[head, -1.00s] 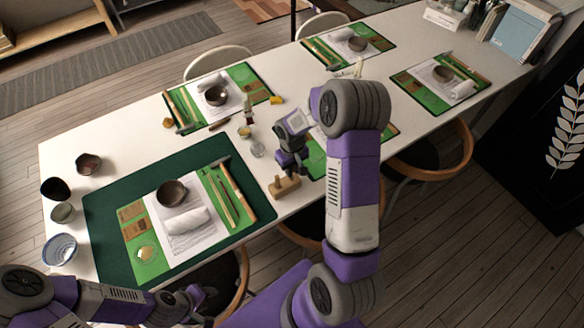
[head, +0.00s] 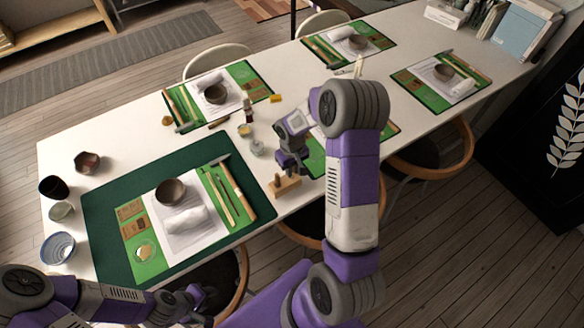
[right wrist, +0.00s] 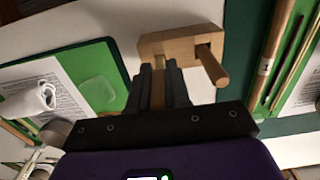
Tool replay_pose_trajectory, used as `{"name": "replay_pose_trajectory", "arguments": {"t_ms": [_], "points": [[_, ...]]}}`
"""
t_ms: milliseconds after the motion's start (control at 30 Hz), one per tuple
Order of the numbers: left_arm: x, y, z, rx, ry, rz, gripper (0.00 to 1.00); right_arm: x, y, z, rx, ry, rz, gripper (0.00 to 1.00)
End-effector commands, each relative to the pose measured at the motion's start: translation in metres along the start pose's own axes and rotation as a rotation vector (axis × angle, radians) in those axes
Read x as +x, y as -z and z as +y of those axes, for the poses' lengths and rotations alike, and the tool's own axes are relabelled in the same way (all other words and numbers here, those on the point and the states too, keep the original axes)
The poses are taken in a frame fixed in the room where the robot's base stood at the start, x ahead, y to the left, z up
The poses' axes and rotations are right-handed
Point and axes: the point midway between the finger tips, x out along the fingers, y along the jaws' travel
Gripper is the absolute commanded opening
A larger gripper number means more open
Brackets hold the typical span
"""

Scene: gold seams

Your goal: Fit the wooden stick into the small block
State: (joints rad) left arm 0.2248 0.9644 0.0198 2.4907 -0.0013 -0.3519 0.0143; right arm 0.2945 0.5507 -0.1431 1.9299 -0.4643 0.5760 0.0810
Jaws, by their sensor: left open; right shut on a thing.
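The small block (head: 285,187) is light wood and sits on the white table near its front edge. In the right wrist view the block (right wrist: 165,45) lies just beyond my fingertips, with a round peg (right wrist: 212,66) standing out of its right part. My right gripper (right wrist: 158,80) is shut on the wooden stick (right wrist: 157,94), a thin brown piece between the fingers. The stick's far end meets or overlaps the block's edge; I cannot tell if it is inside it. In the head view my right gripper (head: 291,172) is just above the block. My left gripper (head: 203,300) is open and empty, below the table's front edge.
A dark green mat (head: 105,222) with a bowl (head: 170,191), cloth and tools lies left of the block. A small glass jar (head: 257,147) stands behind it. Several green place settings cover the table's far part. Bowls stand along the left edge.

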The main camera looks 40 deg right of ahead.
Motion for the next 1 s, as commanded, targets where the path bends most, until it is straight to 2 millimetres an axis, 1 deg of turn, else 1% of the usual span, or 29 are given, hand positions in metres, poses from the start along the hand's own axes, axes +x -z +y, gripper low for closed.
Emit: {"name": "replay_pose_trajectory", "arguments": {"t_ms": [267, 767, 1000], "points": [[0.0060, 0.0002, -0.0022, 0.000, 0.000, 0.000, 0.43, 0.0077, 0.0002, -0.0001, 0.000, 0.000, 0.000, 0.00], [0.0061, 0.0003, -0.0023, 0.000, 0.000, 0.000, 0.43, 0.0079, 0.0003, -0.0001, 0.000, 0.000, 0.000, 0.00], [0.0099, 0.0004, -0.0037, 0.000, 0.000, 0.000, 0.43, 0.0122, 0.0003, -0.0002, 0.000, 0.000, 0.000, 0.00]]}}
